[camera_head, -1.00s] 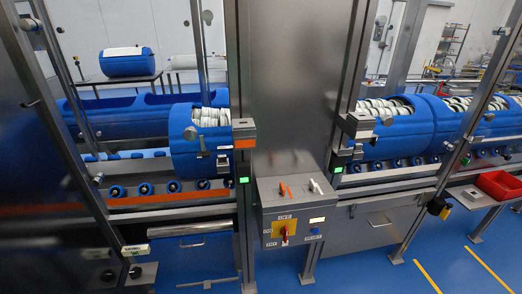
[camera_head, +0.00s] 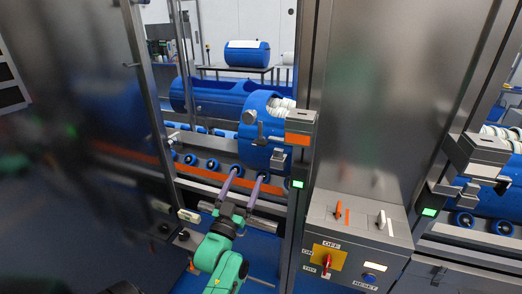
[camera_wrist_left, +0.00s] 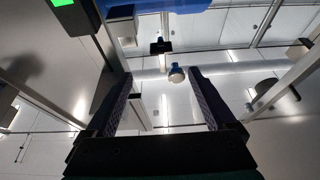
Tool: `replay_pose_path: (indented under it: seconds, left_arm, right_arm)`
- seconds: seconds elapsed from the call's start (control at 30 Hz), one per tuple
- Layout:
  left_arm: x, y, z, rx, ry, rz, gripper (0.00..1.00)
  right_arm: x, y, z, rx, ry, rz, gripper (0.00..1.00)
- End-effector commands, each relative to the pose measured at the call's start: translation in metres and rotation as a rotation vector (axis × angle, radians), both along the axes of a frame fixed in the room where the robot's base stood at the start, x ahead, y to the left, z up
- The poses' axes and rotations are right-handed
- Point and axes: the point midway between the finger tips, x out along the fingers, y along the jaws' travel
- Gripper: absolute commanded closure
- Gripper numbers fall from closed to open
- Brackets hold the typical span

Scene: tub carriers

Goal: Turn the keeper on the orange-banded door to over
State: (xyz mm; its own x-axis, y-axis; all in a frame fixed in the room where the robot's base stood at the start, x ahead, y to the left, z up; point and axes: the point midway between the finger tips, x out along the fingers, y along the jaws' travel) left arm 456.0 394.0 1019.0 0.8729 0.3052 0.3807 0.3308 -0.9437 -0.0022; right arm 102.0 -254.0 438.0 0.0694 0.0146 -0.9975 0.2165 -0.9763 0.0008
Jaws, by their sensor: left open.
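A metal block with an orange band, taken as the keeper (camera_head: 299,125), sits on the post right of the left opening. An orange strip (camera_head: 130,150) also runs along this opening's lower rail. A blue tub (camera_head: 252,110) with a metal fitting on its face stands behind the opening. My left gripper (camera_head: 249,175) is open and empty, below and left of the block, its two purple fingers pointing up in front of the rollers. In the left wrist view its fingers (camera_wrist_left: 162,88) stand apart with nothing gripped. My right gripper is not in view.
A control box (camera_head: 358,235) with an orange and a white lever and a red knob is right of the post. A green lamp (camera_head: 298,183) glows below the block. A similar metal block (camera_head: 480,155) stands at the right opening. A dark panel fills the left.

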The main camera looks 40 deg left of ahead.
Motion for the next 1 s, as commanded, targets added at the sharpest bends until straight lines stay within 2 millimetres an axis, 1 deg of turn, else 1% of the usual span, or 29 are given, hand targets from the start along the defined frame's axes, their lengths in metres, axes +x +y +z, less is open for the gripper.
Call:
replay_pose_path:
  seconds: [0.03, 0.1, 0.17, 0.4, 0.5, 0.6, 0.73, 0.97, 1.0]
  left_arm:
    - [0.002, 0.002, 0.007, 0.003, -0.009, 0.002, 0.1]
    - [0.011, 0.005, 0.012, 0.003, -0.008, 0.001, 0.1]
    - [0.022, 0.009, 0.018, 0.004, -0.009, 0.001, 0.1]
    - [0.079, 0.028, 0.044, 0.004, -0.007, 0.0, 0.1]
    - [0.101, 0.035, 0.052, 0.003, -0.004, -0.001, 0.1]
    - [0.116, 0.04, 0.056, 0.003, -0.003, -0.001, 0.1]
    - [0.125, 0.044, 0.058, 0.002, -0.002, -0.001, 0.1]
    - [0.126, 0.044, 0.058, 0.002, -0.001, -0.001, 0.1]
    - [0.126, 0.044, 0.057, 0.002, -0.001, -0.001, 0.26]
  right_arm:
    - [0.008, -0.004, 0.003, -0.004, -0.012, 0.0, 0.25]
    - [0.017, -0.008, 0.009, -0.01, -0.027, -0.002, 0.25]
    - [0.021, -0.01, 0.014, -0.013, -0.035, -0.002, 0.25]
    - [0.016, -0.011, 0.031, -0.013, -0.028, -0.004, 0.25]
    - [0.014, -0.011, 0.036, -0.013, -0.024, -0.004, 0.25]
    - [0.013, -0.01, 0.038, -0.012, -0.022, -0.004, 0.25]
    - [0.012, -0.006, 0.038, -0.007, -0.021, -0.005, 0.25]
    - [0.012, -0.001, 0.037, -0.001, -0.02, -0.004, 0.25]
    - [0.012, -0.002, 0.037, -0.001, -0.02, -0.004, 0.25]
